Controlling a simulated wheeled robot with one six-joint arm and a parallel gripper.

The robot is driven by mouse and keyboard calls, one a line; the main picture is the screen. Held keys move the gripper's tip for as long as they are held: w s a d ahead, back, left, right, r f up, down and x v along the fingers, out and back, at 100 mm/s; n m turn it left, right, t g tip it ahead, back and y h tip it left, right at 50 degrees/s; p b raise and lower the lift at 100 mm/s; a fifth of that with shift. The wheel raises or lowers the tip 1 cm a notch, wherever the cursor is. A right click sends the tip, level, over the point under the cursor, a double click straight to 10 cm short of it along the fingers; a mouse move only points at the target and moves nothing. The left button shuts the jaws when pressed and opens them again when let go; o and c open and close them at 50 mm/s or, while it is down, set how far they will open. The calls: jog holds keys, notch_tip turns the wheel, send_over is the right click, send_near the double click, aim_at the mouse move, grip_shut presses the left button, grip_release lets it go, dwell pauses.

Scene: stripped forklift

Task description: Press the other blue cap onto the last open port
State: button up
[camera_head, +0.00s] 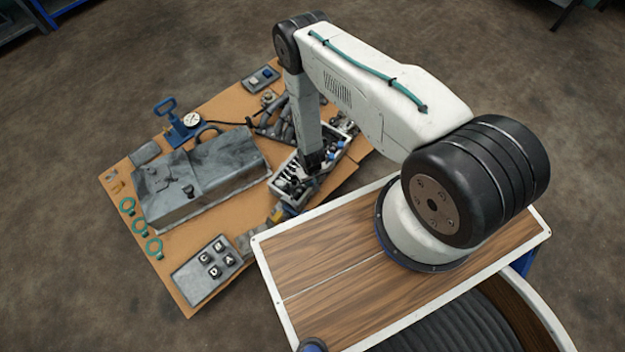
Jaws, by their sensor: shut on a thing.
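My gripper (313,164) points down over the white-rimmed tray of metal parts (283,192) at the right side of the orange-brown table. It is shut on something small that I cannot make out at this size. Small blue pieces (332,146) show just right of my gripper; I cannot tell whether they are caps. A small grey tray (262,79) at the back of the table holds a blue piece and a paler one. A large grey housing (196,178) lies on the left of the table. No open port can be told apart; my arm hides part of the parts tray.
A blue hand pump with a gauge (191,121) stands behind the housing. Green rings (140,226) lie along the left edge. A grey plate with several lettered blocks (207,270) is at the front. Bare table (180,245) shows between housing and plate.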

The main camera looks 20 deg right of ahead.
jog(key=shift+f, duration=0.45)
dwell(1.6)
jog(key=o, duration=1)
jog(key=shift+o, duration=0.2)
jog(key=shift+r, duration=0.1)
notch_tip(320, 180, up, 7)
jog(key=shift+r, duration=0.3)
